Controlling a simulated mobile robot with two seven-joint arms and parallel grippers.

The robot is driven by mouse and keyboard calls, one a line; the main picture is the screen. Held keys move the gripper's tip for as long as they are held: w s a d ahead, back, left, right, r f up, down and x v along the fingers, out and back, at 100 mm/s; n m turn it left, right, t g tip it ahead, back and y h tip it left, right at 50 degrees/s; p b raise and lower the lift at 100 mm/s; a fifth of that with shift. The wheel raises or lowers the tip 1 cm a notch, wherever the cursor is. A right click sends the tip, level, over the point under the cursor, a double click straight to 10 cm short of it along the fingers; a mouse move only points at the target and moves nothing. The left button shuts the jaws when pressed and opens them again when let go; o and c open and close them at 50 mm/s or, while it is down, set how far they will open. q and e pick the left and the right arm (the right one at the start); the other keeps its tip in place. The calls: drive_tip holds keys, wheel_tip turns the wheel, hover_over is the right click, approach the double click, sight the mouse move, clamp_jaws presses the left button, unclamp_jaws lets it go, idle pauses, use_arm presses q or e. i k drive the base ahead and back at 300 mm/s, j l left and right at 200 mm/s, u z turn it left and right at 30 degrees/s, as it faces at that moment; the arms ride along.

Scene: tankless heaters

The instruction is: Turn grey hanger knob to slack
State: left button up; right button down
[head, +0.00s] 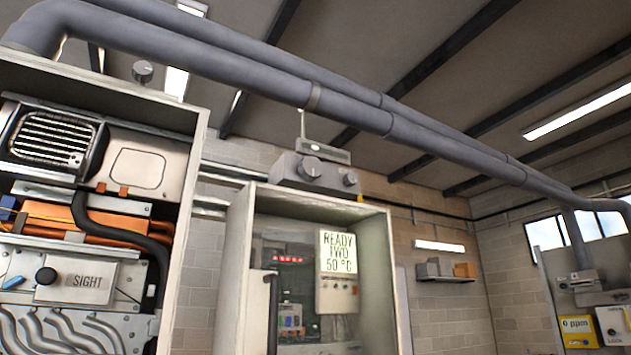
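A round grey knob (143,71) shows beside the large grey pipes, above the left cabinet. A grey box (322,174) on top of the middle cabinet carries a larger grey knob (309,168) and a smaller one (350,179). A thin hanger rod (302,124) rises from a small plate (322,150) behind this box towards the pipes. I cannot tell for sure which of these knobs is the hanger knob, and no slack mark is readable. Neither of my grippers is in view.
Two grey pipes (420,140) run overhead. The open left cabinet (195,150) holds hoses and a SIGHT panel (88,282). The middle cabinet (378,270) has a display (338,252) reading READY TWO 50 °C. A wall shelf (447,279) and yellow-labelled panel (578,331) stand right.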

sight(349, 179)
drive_tip(key=l+u, duration=0.1)
drive_tip(key=u, duration=0.45)
drive_tip(key=i+l+u, duration=0.1)
drive_tip(key=l+u, duration=0.4)
drive_tip(key=l, duration=0.55)
drive_tip(key=l+u, duration=0.5)
drive_tip(key=l, duration=0.6)
